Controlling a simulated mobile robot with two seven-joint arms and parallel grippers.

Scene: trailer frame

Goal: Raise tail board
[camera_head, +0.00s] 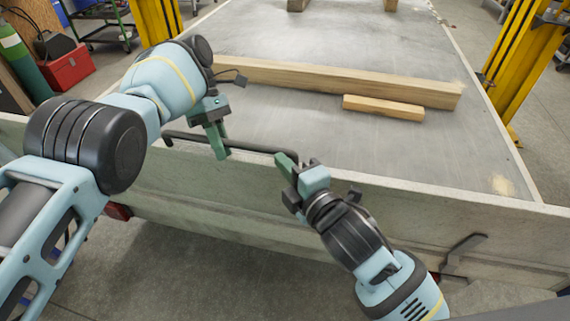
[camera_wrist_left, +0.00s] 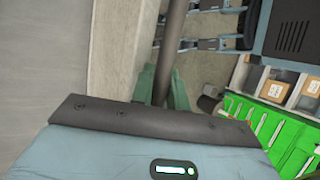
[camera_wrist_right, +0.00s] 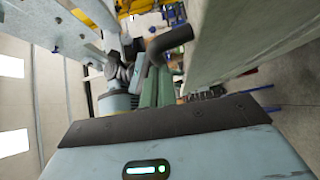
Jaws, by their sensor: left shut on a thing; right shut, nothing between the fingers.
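The grey tail board (camera_head: 200,190) spans the rear of the trailer and looks upright or nearly so; its exact angle is hard to tell. A dark bar handle (camera_head: 185,138) runs along its top edge. My left gripper (camera_head: 222,150) is shut on this bar, which also shows between its green fingers in the left wrist view (camera_wrist_left: 174,50). My right gripper (camera_head: 284,161) is shut and empty beside the bar's right end. In the right wrist view the bar's bent end (camera_wrist_right: 170,42) shows just beyond the green fingers (camera_wrist_right: 158,88).
A long wooden beam (camera_head: 330,80) and a shorter block (camera_head: 384,107) lie on the trailer bed (camera_head: 300,45). A dark latch lever (camera_head: 464,252) sits at the board's right. Yellow posts (camera_head: 515,70) stand on both sides. A red box (camera_head: 68,68) is at the far left.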

